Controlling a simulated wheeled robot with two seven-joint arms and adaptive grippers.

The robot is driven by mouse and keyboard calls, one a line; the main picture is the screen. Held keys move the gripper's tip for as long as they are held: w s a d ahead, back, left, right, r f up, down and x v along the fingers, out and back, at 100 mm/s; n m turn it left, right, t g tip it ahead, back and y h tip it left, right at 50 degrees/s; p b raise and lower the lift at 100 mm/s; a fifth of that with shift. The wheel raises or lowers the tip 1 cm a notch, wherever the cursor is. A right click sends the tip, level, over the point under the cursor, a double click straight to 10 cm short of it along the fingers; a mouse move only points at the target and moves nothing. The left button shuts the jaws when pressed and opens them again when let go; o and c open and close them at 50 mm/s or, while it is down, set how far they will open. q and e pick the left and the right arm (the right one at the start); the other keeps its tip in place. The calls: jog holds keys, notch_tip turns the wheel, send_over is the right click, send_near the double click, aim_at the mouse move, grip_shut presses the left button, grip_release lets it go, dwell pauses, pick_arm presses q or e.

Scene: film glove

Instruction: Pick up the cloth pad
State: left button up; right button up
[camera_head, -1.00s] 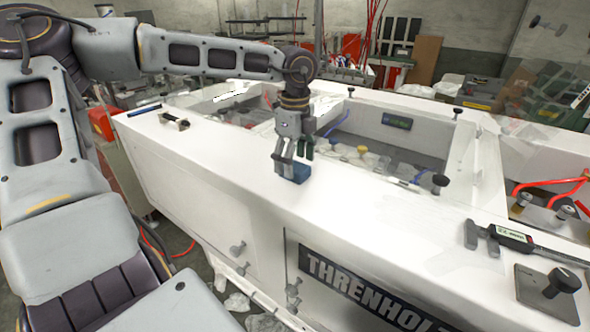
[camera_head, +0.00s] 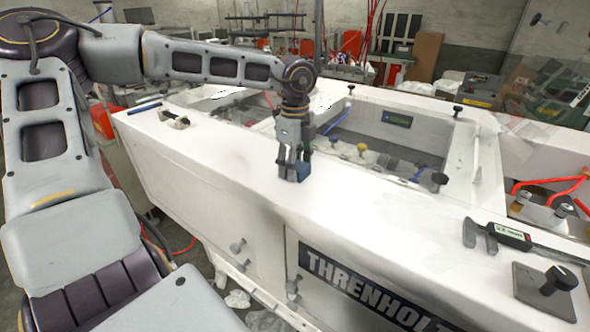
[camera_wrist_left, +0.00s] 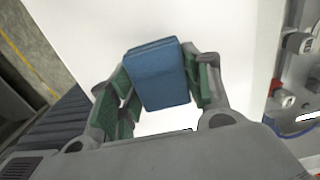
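The cloth pad is a small blue folded block (camera_head: 304,171) at the white machine's top ledge, left of the middle in the head view. My left gripper (camera_head: 292,174) points straight down at it, with its fingers on either side of the pad. In the left wrist view the blue pad (camera_wrist_left: 160,78) sits between the green-lined fingers of my left gripper (camera_wrist_left: 158,82), which appear to touch both its sides. I cannot tell whether the pad still rests on the ledge. My right gripper is not in view.
The white machine (camera_head: 215,165) has a recessed bay (camera_head: 385,150) with knobs behind the pad. A digital caliper (camera_head: 500,236) and a grey plate with a black knob (camera_head: 546,291) lie at the right. The ledge around the pad is clear.

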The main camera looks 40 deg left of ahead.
aim_at(301, 167)
pick_arm(q)
jog(key=shift+c, duration=1.2)
jog(key=shift+r, duration=0.15)
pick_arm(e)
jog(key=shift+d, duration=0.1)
pick_arm(q)
jog(key=shift+r+b, duration=0.5)
jog(key=shift+r, duration=1.05)
jog(key=shift+w+d, duration=0.1)
jog(key=shift+d, duration=0.9)
jog(key=d+b, duration=0.1)
jog(key=d, duration=0.4)
jog(key=w+d+b, duration=0.1)
jog(key=d, duration=0.3)
jog(key=d+b, duration=0.1)
jog(key=d, duration=0.4)
jog(key=shift+w+d, duration=0.3)
jog(key=shift+w, duration=0.05)
jog(key=shift+d, duration=0.65)
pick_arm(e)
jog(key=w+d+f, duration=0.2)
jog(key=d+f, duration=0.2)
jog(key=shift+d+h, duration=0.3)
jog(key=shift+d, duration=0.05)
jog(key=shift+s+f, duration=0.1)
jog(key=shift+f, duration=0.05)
